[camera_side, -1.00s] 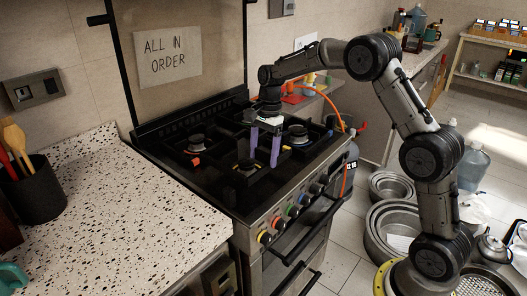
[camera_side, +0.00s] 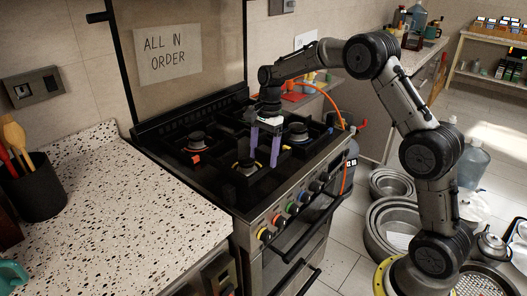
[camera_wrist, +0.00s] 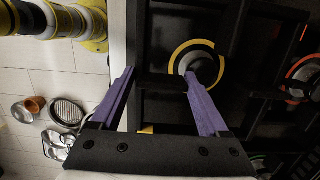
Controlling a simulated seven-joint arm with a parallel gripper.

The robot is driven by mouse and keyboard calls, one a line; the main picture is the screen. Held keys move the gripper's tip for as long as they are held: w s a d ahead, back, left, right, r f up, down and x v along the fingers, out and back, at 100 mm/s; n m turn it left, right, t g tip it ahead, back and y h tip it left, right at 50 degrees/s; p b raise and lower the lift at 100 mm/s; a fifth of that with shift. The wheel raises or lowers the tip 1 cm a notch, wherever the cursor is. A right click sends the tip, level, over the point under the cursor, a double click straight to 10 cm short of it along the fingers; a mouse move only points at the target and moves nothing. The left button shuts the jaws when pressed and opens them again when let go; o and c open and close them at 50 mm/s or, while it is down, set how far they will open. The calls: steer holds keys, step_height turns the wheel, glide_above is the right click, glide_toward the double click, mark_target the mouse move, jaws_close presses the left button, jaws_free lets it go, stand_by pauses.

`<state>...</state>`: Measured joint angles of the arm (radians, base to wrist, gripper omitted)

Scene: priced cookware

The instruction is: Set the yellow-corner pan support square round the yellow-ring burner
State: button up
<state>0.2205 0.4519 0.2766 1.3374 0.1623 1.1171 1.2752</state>
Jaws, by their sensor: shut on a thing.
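The yellow-ring burner (camera_side: 246,166) is at the front left of the black hob. In the wrist view the yellow ring (camera_wrist: 184,52) lies just beyond my fingertips, partly hidden by a dark bar and a finger. My gripper (camera_side: 264,150) has two purple fingers, set apart and pointing down over the front of the hob. In the wrist view my gripper (camera_wrist: 160,76) is shut on the dark pan support (camera_wrist: 163,83), whose bar spans between the fingers. A small yellow patch (camera_wrist: 146,130) shows between the fingers, probably its marked corner. Whether the support touches the hob is unclear.
Other burners stand close by: one with an orange mark (camera_side: 196,160) behind left, and a blue-ring one (camera_side: 298,137) to the right. Coloured knobs (camera_side: 292,211) line the oven front. A speckled worktop (camera_side: 110,220) at left is mostly clear.

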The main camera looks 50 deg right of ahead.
steer(key=shift+f, duration=1.15)
steer(key=shift+f, duration=0.15)
stand_by(0.6)
steer(key=shift+f, duration=0.2)
steer(key=shift+f, duration=0.25)
stand_by(1.1)
steer(key=shift+r, duration=1.95)
steer(key=shift+f, duration=0.1)
steer(key=shift+f, duration=1.25)
steer(key=shift+f, duration=0.35)
stand_by(0.8)
